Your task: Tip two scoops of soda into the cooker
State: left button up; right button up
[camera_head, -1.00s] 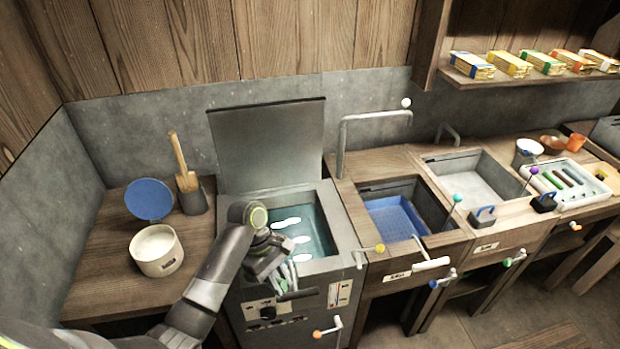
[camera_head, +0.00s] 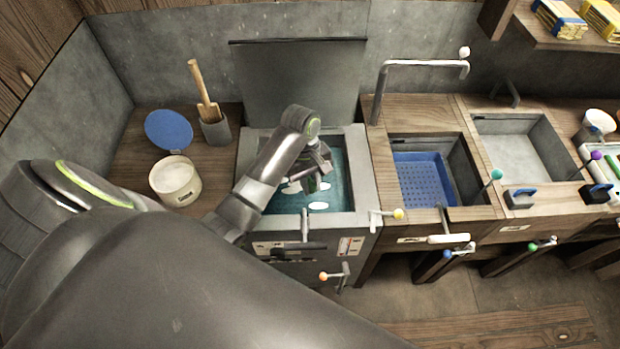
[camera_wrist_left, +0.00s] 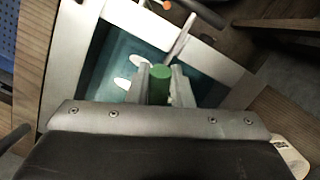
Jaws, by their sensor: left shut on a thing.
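The cooker (camera_head: 366,190) is a grey metal vat with its lid (camera_head: 298,85) raised at the back. It holds blue-green liquid with several white patches in it. The soda tub (camera_head: 175,185) is round and open, with white powder inside, on the counter left of the cooker. My left gripper (camera_head: 312,178) is over the cooker's opening, pointing down. In the left wrist view it is shut on a green handle (camera_wrist_left: 160,84), with the liquid behind. The far end of that handle is hidden, so I cannot tell if a scoop's bowl holds powder. My right gripper does not show.
A round blue lid (camera_head: 168,130) and a grey holder (camera_head: 215,130) with a wooden-handled tool stand behind the tub. A bent tap (camera_head: 420,65) and a sink with a blue basket (camera_head: 425,180) are right of the cooker. Levers stick out in front.

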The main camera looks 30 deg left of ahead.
pick_arm(q)
jog(key=t+b, duration=0.1)
jog(key=t+h+b, duration=0.1)
jog(key=b, duration=0.1)
jog(key=shift+s+a+f+h, duration=0.2)
jog(key=shift+a+f+h, duration=0.1)
jog(key=shift+f, duration=0.05)
jog(key=shift+s+a+f+n+t+h+b, duration=0.1)
jog(key=shift+s+n+t+h+b, duration=0.15)
jog(key=shift+t+h+b, duration=1.35)
jog(key=shift+s+a+f+n+t+h+b, duration=0.15)
jog(key=shift+n+t+h+b, duration=0.2)
jog(key=shift+t+b, duration=2.55)
jog(key=shift+s+d+n+t+h+b, duration=0.2)
jog(key=shift+t+h+b, duration=0.85)
jog(key=shift+b, duration=2.25)
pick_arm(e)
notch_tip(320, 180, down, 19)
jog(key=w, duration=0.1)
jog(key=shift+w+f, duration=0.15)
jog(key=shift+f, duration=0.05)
pick_arm(q)
jog(key=shift+a, duration=0.15)
